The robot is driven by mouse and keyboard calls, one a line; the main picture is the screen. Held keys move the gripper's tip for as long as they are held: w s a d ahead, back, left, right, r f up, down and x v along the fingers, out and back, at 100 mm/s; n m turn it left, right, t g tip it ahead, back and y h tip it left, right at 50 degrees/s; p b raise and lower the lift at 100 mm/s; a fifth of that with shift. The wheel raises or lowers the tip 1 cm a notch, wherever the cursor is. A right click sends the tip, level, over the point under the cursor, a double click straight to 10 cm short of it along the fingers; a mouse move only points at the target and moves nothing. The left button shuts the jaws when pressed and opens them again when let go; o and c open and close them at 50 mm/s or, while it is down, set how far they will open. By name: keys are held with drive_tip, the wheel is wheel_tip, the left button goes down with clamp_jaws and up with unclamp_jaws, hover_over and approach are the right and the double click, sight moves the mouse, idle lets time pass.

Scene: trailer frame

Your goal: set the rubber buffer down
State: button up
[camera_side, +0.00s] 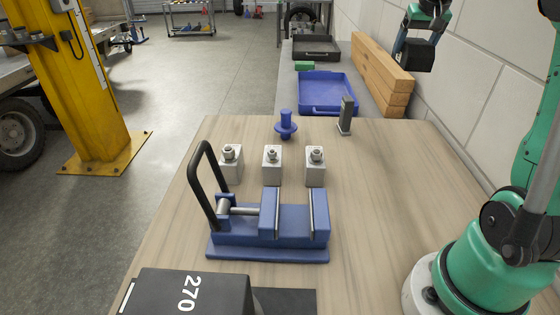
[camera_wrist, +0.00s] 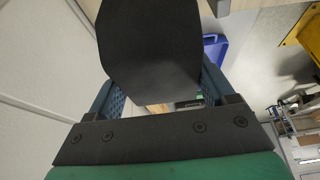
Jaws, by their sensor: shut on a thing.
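The rubber buffer is a black block (camera_side: 418,56) at the upper right of the side view. My gripper (camera_side: 410,36) is shut on it and holds it in the air, beside the stacked wooden beams and near the wall. In the wrist view the buffer (camera_wrist: 150,50) is a large dark shape between the two blue fingers, hiding much of what lies beyond. Its underside is clear of any surface as far as I can see.
A blue tray (camera_side: 325,88), a black tray (camera_side: 316,49) and wooden beams (camera_side: 382,72) occupy the back bench. The wooden table (camera_side: 385,190) carries a blue vise (camera_side: 268,235), a blue flanged part (camera_side: 286,127), three metal blocks and a grey upright block (camera_side: 346,113). Its right side has free room.

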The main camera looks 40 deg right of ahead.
drive_tip(key=s+a, duration=0.4)
drive_tip(key=a, duration=0.7)
wheel_tip(320, 180, down, 21)
drive_tip(key=shift+w+r, duration=0.1)
drive_tip(key=shift+f, duration=0.2)
drive_tip(key=o, duration=1.4)
drive_tip(key=shift+o, duration=0.2)
drive_tip(key=shift+r, duration=0.15)
drive_tip(key=v, duration=1.2)
drive_tip(key=w+a+n+t+y, duration=0.3)
drive_tip(key=a+n, duration=0.6)
drive_tip(key=a, duration=0.8)
drive_tip(key=shift+w+r+t, duration=0.25)
drive_tip(key=shift+w+t, duration=0.25)
drive_tip(key=shift+w, duration=0.05)
